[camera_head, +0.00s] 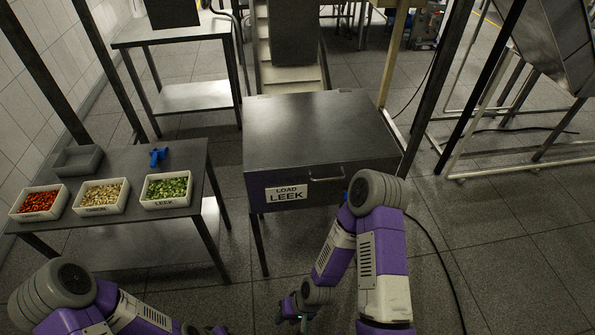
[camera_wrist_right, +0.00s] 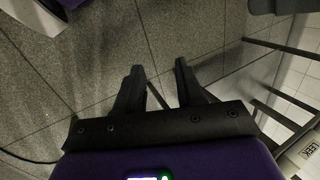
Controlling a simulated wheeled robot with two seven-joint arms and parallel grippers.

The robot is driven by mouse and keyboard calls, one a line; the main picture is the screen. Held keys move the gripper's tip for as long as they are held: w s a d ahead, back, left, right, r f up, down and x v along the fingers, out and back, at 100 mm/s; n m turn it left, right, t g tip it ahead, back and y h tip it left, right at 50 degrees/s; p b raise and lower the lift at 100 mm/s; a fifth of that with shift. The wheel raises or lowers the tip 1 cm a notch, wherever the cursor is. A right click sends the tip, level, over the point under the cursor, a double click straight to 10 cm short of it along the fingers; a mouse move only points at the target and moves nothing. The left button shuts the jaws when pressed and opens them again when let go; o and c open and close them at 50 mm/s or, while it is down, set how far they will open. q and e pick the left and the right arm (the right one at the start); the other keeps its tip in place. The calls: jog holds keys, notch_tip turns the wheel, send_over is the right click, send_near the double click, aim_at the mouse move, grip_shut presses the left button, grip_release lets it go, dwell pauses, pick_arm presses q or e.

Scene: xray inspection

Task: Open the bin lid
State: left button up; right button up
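The grey metal bin (camera_head: 315,180) stands in the middle of the head view, with its flat lid (camera_head: 315,125) closed. A bar handle (camera_head: 326,174) and a "LOAD LEEK" label (camera_head: 286,193) are on its front. My right gripper (camera_wrist_right: 158,70) is open and empty over the floor in the right wrist view. In the head view the right arm hangs in front of the bin, its hand low and apart from the handle. My left arm is at the bottom left. Only a sliver of its hand shows at the bottom edge, and its fingers are hidden.
A side table (camera_head: 150,220) at left holds white trays of red pieces (camera_head: 39,203), pale pieces (camera_head: 100,197) and leek (camera_head: 166,189), an empty grey tray (camera_head: 78,160) and a blue tool (camera_head: 158,156). Metal frame posts flank the bin.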

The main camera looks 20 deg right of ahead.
jog(key=w+d+r+m+t+y+b, duration=0.2)
jog(key=w+r+m+t, duration=0.2)
jog(key=w, duration=0.5)
jog(key=w+d+r+m+t+y+b, duration=0.1)
jog(key=w+d+r+m+t, duration=0.25)
jog(key=w, duration=0.55)
jog(key=m+t+h+b, duration=0.4)
jog(key=m+t+h, duration=0.15)
jog(key=t, duration=0.25)
send_near(328, 178)
jog(key=shift+m+g+y, duration=0.25)
jog(key=shift+m, duration=0.15)
jog(key=x, duration=1)
jog(key=shift+w+d+f, duration=0.1)
jog(key=shift+w+d, duration=0.05)
jog(key=shift+d, duration=0.05)
jog(key=shift+c, duration=0.2)
grip_shut()
